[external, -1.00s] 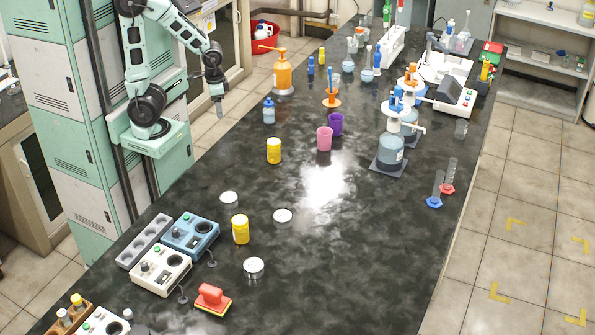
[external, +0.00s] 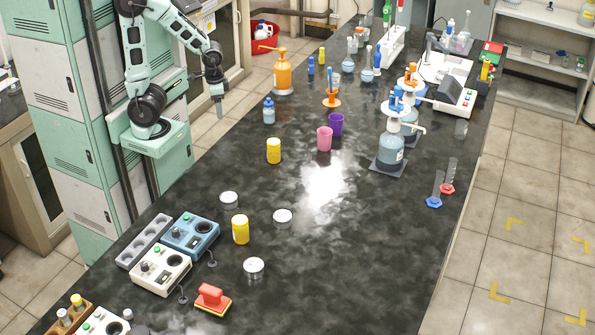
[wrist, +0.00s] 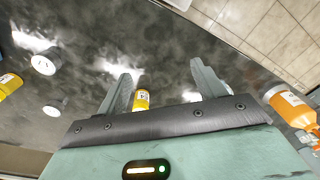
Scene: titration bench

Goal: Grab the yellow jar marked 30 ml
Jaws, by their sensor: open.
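Two yellow jars stand upright on the dark bench. One yellow jar (external: 273,150) is in the middle, left of the pink cup; the other (external: 240,229) is beside the blue and white devices. Their volume marks are too small to read. In the wrist view, one yellow jar (wrist: 142,98) shows beyond the gripper between the fingers, partly hidden low down, and another (wrist: 8,84) is at the left edge. My gripper (external: 218,106) is open, empty and raised at the bench's left side, apart from both jars; its spread fingers (wrist: 163,76) show in the wrist view.
A pink cup (external: 324,139), purple cup (external: 336,123), blue-capped bottle (external: 268,111) and orange pump bottle (external: 284,76) stand behind the jars. Low white-topped round containers (external: 283,216) and a red-handled block (external: 211,298) are nearer. The bench's centre right is clear.

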